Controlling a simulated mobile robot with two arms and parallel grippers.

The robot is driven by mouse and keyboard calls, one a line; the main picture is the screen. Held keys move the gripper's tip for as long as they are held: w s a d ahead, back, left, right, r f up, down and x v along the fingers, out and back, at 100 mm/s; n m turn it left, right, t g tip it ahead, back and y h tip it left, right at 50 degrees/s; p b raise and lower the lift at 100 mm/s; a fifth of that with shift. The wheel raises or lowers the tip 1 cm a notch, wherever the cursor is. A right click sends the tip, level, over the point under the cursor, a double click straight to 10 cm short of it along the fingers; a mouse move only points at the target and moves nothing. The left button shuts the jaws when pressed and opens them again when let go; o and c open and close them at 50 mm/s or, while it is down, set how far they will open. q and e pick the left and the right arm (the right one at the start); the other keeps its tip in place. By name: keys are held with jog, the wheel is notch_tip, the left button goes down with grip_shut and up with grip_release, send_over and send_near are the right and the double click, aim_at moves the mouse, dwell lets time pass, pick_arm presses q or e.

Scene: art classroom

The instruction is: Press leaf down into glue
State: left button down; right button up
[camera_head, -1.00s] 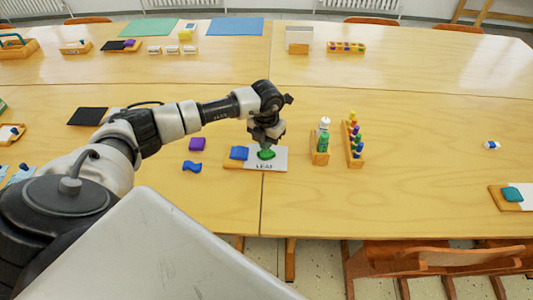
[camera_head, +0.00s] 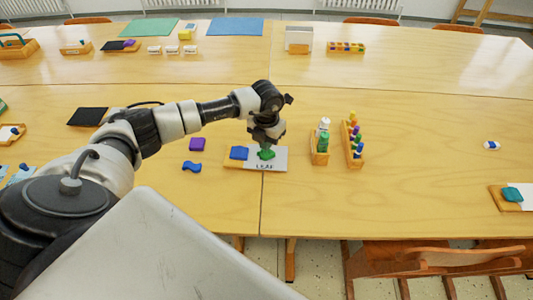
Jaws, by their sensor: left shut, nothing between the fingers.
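A green leaf (camera_head: 267,154) lies on a white card marked "LEAF" (camera_head: 279,162), which rests on a wooden board (camera_head: 233,161). My left gripper (camera_head: 265,143) is directly over the leaf with its fingers shut and nothing held between them. Its tips look to be at or just above the leaf; I cannot tell if they touch. The gripper hides part of the leaf and the card's back edge. No glue can be made out under the leaf. My right gripper is not in view.
A blue block (camera_head: 239,153) sits on the board's left side. A purple block (camera_head: 197,144) and a blue wavy piece (camera_head: 192,166) lie to its left. The table's right side is mostly clear.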

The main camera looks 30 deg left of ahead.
pick_arm(q)
jog(key=shift+f+b, duration=0.9)
jog(key=shift+f, duration=0.3)
dwell(0.9)
jog(key=shift+r, duration=0.1)
dwell(0.7)
jog(key=shift+r+p, duration=2.6)
jog(key=shift+r, duration=0.9)
jog(key=shift+s+f, duration=0.1)
jog(key=shift+f, duration=0.05)
